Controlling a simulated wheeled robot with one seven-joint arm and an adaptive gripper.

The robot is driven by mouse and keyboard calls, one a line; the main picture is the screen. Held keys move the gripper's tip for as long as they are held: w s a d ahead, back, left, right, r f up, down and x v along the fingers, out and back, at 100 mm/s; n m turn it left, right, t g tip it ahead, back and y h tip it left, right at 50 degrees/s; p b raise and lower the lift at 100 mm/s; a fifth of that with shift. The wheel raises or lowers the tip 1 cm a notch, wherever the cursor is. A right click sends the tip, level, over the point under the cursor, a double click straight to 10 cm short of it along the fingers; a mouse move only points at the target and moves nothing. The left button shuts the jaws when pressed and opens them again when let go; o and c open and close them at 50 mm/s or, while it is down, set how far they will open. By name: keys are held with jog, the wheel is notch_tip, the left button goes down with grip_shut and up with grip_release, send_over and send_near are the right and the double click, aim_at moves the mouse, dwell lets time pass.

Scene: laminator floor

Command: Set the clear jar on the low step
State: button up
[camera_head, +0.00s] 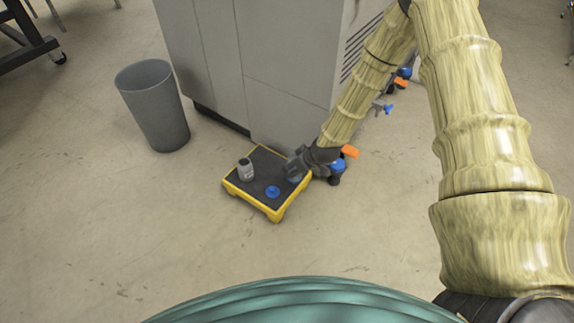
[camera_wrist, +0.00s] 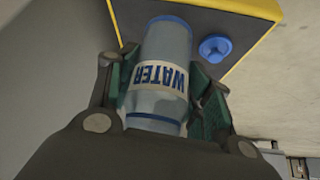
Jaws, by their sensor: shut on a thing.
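The clear jar (camera_wrist: 166,78) has a pale label reading WATER and blue bands. In the wrist view it sits between the fingers of my gripper (camera_wrist: 168,95), which is shut on it. In the head view my gripper (camera_head: 297,166) is at the right side of the low step (camera_head: 255,202), and the jar is mostly hidden there. The step has a black top and yellow edges; it also shows behind the jar in the wrist view (camera_wrist: 225,18). I cannot tell whether the jar touches the step.
On the step are a grey bottle with a dark cap (camera_head: 245,170) and a blue knob-like piece (camera_head: 272,191). A grey machine cabinet (camera_head: 285,75) stands close behind. A grey bin (camera_head: 155,108) stands to the left. The floor in front is clear.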

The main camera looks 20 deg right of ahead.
jog(key=shift+w+a+f+b, duration=0.1)
jog(key=shift+w+f+b, duration=0.65)
jog(key=shift+w, duration=0.35)
jog(key=shift+w+a+f+b, duration=0.1)
jog(key=shift+w+f+b, duration=0.5)
jog(key=shift+w+b, duration=0.4)
jog(key=shift+w+a+f+b, duration=0.1)
jog(key=shift+w+f+b, duration=0.6)
jog(key=shift+w, duration=0.5)
jog(key=shift+f, duration=0.15)
jog(key=o, duration=1.1)
jog(key=shift+o, duration=0.2)
